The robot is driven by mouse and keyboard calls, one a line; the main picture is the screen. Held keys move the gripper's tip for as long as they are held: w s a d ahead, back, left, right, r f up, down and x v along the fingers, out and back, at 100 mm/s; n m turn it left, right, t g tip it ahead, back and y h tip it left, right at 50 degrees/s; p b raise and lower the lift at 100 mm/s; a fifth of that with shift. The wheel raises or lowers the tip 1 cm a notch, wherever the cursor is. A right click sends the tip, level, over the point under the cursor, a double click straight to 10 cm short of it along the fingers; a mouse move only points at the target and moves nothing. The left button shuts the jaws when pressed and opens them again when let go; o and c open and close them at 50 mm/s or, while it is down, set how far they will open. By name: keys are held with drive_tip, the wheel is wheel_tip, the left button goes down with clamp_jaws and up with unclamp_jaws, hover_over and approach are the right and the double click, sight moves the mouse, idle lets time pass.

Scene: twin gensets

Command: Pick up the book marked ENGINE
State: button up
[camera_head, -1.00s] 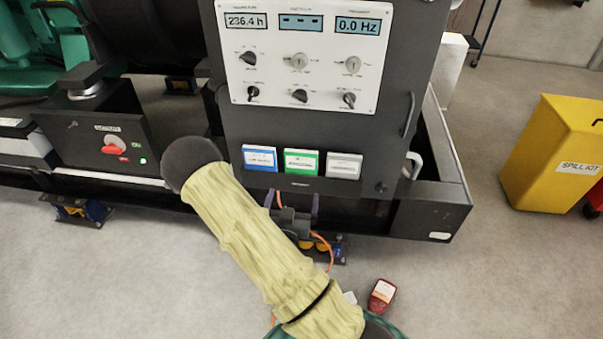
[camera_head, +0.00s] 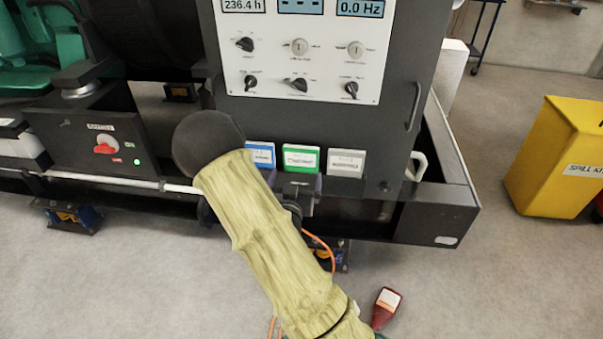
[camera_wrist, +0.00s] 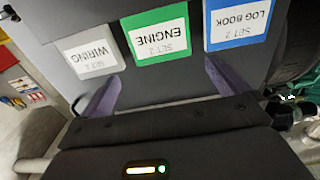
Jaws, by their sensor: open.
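The green book marked ENGINE (camera_head: 300,158) stands in a row at the bottom of the dark control cabinet, between a blue book (camera_head: 263,154) and a grey-white book (camera_head: 345,162). In the wrist view the ENGINE book (camera_wrist: 158,33) appears upside down, with "SET 2" on its label. The blue one reads LOG BOOK (camera_wrist: 238,22) and the grey one WIRING (camera_wrist: 94,52). My gripper (camera_head: 300,192) is just below the row. In the wrist view my gripper (camera_wrist: 160,82) is open, its purple fingers spread to either side below the ENGINE book, with nothing between them.
A control panel (camera_head: 300,65) with knobs and displays is above the books. A cabinet handle (camera_head: 413,107) is to the right. A yellow spill kit bin (camera_head: 555,155) stands at the far right. A red handheld meter (camera_head: 386,305) lies on the floor.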

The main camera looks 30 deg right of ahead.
sight(300, 154)
drive_tip(key=x, duration=0.6)
drive_tip(key=shift+w+d, duration=0.1)
drive_tip(key=x, duration=0.5)
drive_tip(key=shift+r, duration=0.15)
idle(0.3)
drive_tip(key=c, duration=1.1)
drive_tip(key=shift+o, duration=0.2)
drive_tip(key=shift+r, duration=0.15)
